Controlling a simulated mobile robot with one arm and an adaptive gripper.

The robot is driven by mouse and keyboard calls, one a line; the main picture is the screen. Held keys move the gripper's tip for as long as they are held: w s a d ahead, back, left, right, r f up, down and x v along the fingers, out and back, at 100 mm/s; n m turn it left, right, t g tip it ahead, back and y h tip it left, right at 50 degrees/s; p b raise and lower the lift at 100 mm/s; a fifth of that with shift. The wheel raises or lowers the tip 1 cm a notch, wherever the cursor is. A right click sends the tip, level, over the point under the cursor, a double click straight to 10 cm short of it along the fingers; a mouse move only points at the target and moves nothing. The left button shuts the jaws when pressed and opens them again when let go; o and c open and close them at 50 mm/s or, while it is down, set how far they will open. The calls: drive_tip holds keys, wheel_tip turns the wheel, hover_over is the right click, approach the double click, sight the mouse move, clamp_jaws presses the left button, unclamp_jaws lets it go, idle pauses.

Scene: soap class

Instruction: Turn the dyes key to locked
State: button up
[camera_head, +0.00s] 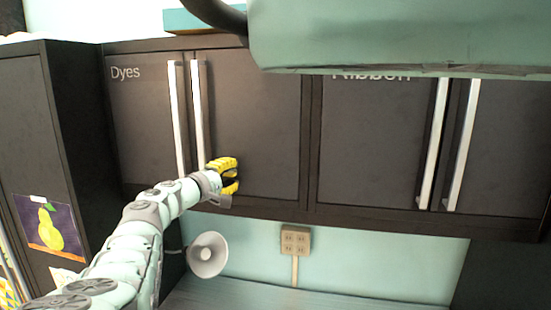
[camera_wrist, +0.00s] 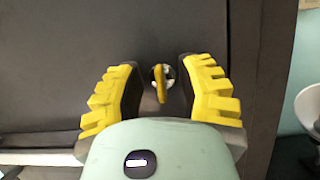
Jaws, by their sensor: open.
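The dyes cabinet (camera_head: 140,115) is dark, with the word "Dyes" on its left door and two long pale handles (camera_head: 198,115) near the middle. My gripper (camera_head: 230,178) has yellow fingers and is at the lower part of its right door. In the wrist view my gripper (camera_wrist: 160,95) is open, with one finger on each side of the key (camera_wrist: 160,83). The key is a small yellow piece in a round silver lock, its bow standing nearly upright in that view. The fingers look apart from it. In the head view the key is hidden behind my gripper.
The ribbon cabinet (camera_head: 380,140) with two pale handles is to the right. Below are a power outlet (camera_head: 295,240), a round white lamp-like object (camera_head: 207,255) and a pale surface (camera_head: 300,295). A tall dark cabinet (camera_head: 85,130) is at the left.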

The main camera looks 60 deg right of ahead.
clamp_jaws()
idle(0.3)
idle(0.3)
